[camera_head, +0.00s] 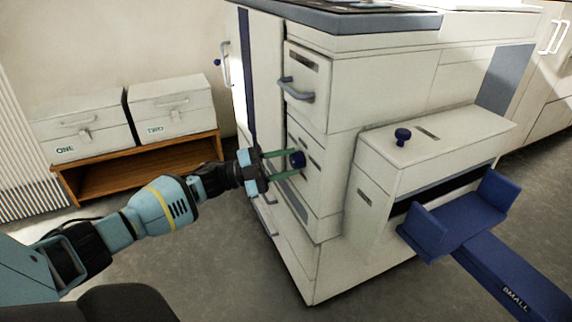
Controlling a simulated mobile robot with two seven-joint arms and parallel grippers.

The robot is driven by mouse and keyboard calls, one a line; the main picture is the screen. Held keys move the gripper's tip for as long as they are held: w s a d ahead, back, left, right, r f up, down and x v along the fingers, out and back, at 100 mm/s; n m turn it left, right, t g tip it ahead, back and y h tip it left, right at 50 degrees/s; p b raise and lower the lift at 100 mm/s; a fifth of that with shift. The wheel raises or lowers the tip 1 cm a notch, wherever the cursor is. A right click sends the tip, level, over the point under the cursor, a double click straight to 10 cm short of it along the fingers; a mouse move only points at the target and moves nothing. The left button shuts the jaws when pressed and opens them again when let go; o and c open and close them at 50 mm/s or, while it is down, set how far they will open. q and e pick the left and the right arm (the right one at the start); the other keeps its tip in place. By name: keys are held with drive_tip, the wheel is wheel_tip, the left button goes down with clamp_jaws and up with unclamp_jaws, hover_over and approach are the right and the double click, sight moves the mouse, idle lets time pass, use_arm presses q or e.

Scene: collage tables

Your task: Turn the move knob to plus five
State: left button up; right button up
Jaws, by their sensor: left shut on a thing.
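A dark blue knob (298,159) sits on the left-hand face of the white machine (385,85). My left gripper (290,163) reaches in from the left, with its two green fingers around the knob, one above and one below. It is shut on the knob. Any marks or numbers around the knob are too small to read, so its setting cannot be told. My right gripper is not in view.
A blue tray (455,222) juts from the box unit, with a blue piece marked "SMALL" (515,287) beside it. A grey drawer handle (296,90) sticks out above the gripped knob. White boxes ONE (85,130) and TWO (172,106) stand on a wooden shelf (140,158).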

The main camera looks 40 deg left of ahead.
use_arm(q)
drive_tip(key=shift+m, duration=0.3)
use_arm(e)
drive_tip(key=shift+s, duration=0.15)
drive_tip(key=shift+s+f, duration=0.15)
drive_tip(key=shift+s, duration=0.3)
use_arm(q)
drive_tip(key=o, duration=1)
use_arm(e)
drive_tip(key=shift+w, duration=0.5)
use_arm(q)
drive_tip(key=shift+s+a, duration=0.15)
drive_tip(key=shift+a, duration=0.05)
drive_tip(key=p+v, duration=0.1)
drive_tip(key=v, duration=0.6)
drive_tip(key=shift+s+a, duration=0.1)
drive_tip(key=shift+a, duration=0.05)
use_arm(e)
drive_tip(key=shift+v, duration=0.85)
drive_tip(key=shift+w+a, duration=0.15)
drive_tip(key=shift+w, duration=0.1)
